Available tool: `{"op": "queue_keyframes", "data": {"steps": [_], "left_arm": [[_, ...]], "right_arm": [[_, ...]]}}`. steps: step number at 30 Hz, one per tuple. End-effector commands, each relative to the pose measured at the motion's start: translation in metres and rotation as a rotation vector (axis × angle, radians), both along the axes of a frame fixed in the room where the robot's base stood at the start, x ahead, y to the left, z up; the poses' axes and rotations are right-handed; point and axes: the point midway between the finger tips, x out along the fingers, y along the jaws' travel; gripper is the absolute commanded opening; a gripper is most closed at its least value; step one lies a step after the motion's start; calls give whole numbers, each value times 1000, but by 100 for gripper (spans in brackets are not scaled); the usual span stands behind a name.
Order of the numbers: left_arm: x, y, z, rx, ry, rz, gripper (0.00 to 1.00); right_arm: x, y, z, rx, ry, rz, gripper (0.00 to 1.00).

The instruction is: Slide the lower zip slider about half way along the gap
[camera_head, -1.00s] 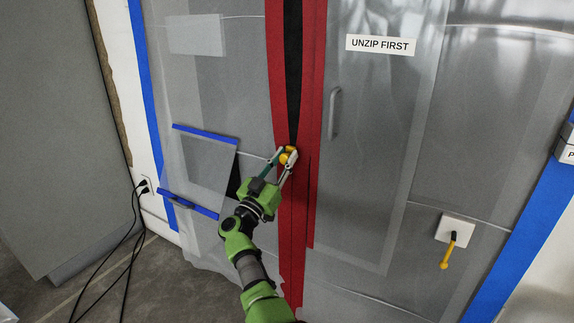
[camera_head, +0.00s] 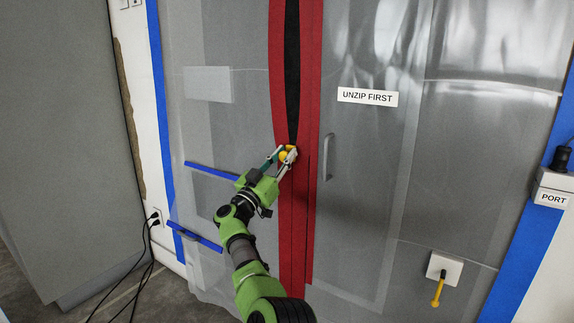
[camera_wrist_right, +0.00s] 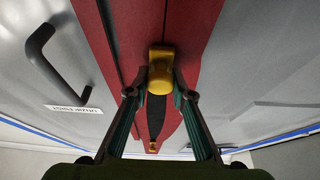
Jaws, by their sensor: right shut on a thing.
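The lower zip slider (camera_head: 283,156) is a small yellow piece on the red zip strip (camera_head: 311,110), at the bottom of the black gap (camera_head: 292,70). My right gripper (camera_head: 289,153) is shut on it, its arm reaching up from below. In the right wrist view the yellow slider (camera_wrist_right: 161,70) sits between the fingertips, partly covered by them. There the gap (camera_wrist_right: 155,115) runs away from it to a second small yellow slider (camera_wrist_right: 153,147). Below the held slider the red strip looks closed. My left gripper is not in view.
A grey handle (camera_head: 328,157) stands out from the sheet right of the zip, under an "UNZIP FIRST" label (camera_head: 367,96). A yellow lever (camera_head: 438,291) is on a white plate at lower right. A blue-taped pocket (camera_head: 205,210) is at left.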

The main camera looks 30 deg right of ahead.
Motion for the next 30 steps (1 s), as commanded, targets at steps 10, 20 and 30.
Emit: {"op": "queue_keyframes", "data": {"steps": [10, 20, 30], "left_arm": [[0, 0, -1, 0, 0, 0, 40], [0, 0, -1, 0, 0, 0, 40], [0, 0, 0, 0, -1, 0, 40]], "right_arm": [[0, 0, 2, -2, -1, -1, 0], [0, 0, 1, -1, 0, -1, 39], [-9, 23, -11, 0, 2, 1, 39]]}}
